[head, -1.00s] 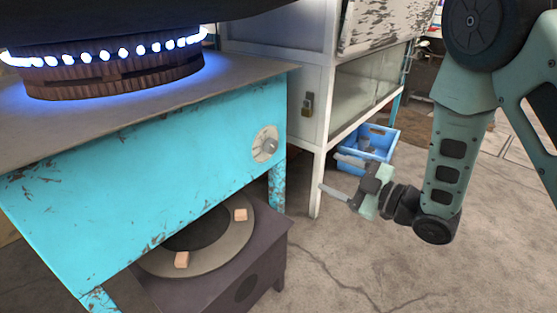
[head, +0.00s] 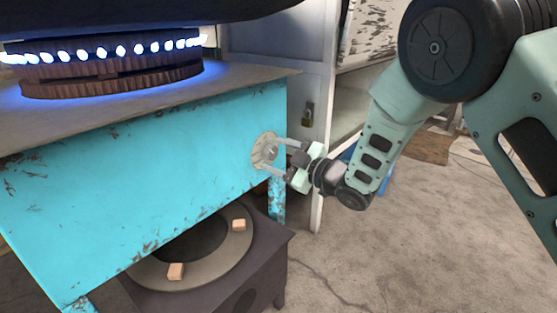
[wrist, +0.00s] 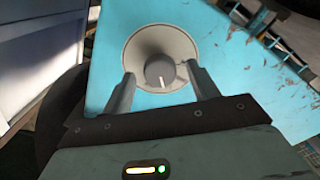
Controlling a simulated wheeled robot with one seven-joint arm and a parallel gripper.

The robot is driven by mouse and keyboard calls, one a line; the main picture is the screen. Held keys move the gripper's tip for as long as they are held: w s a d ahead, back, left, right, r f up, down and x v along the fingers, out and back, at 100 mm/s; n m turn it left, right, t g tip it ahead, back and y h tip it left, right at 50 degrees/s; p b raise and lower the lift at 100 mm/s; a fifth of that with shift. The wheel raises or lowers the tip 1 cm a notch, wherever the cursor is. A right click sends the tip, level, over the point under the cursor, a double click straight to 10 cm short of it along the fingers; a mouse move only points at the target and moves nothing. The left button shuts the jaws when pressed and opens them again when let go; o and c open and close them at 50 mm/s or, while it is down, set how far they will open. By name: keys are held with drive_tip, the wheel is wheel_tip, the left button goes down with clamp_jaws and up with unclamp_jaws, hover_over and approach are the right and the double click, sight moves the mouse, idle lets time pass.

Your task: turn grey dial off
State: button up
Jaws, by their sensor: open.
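The grey dial (head: 271,152) sits on a round pale plate (head: 259,141) at the right end of the turquoise stove front (head: 140,180). In the wrist view the dial (wrist: 160,72) has a white mark pointing toward my gripper. My gripper (head: 270,154) is open, with one finger above and one below the dial in the head view. In the wrist view the fingertips (wrist: 163,78) lie on either side of the dial, with gaps visible. I cannot tell whether they touch the plate. The burner (head: 110,60) is lit with blue flames.
A dark pot (head: 130,18) sits over the burner. A dark lower unit with a ring (head: 150,275) and small blocks stands beneath the stove. A white cabinet (head: 290,90) with a padlock (head: 308,114) is close behind my gripper. Open floor (head: 410,250) lies at the right.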

drive_tip(key=shift+w+a, duration=0.1)
drive_tip(key=shift+c, duration=0.3)
drive_tip(key=c, duration=0.9)
drive_tip(key=shift+c, duration=0.2)
drive_tip(key=m+p, duration=0.4)
drive_tip(key=m, duration=0.1)
drive_tip(key=shift+r, duration=0.15)
drive_tip(key=shift+m+p, duration=1)
drive_tip(key=shift+m, duration=0.5)
drive_tip(key=shift+f, duration=0.2)
